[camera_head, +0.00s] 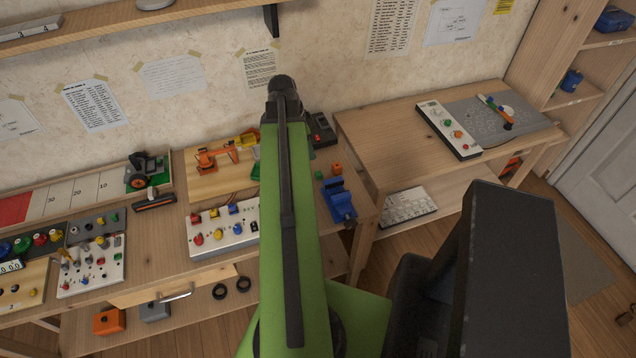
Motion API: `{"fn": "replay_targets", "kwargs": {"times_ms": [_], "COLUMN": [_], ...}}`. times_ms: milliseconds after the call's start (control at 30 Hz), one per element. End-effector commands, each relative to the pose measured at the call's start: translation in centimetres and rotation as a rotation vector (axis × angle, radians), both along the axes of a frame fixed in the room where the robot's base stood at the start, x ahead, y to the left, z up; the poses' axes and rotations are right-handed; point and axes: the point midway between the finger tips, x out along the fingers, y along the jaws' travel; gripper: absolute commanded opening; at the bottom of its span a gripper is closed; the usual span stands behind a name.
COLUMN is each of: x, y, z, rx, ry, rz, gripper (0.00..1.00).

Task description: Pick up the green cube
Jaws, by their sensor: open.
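The green cube (319,175) is small and lies on the wooden workbench, just right of my green arm link. A small orange cube (337,168) sits close to its upper right, and a blue vise (339,201) stands just below and to its right. My arm's green link, with a dark end, rises through the middle of the view and covers part of the bench left of the cube. The jaws of my gripper cannot be made out, so where they are relative to the cube does not show.
A black box-shaped device (321,131) stands behind the cube. A white panel with colored knobs (222,228) and an orange model robot arm (218,154) are to the left. A second table (390,133) stands to the right. Large dark parts of mine block the lower right.

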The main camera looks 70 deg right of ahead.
Motion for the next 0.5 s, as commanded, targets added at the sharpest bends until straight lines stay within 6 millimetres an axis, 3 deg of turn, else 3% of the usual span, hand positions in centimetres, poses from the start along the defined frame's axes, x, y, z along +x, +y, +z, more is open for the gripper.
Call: {"fn": "replay_targets", "kwargs": {"times_ms": [33,300,500], "x": [-0.2,-1.4,-1.9], "y": [-0.2,-1.2,-1.6], "z": [-2.3,-7.9,-9.1], "rx": [0.000,0.000,0.000], "ry": [0.000,0.000,0.000], "rz": [-0.001,0.000,0.000], "gripper": [0.47,0.47,0.47]}}
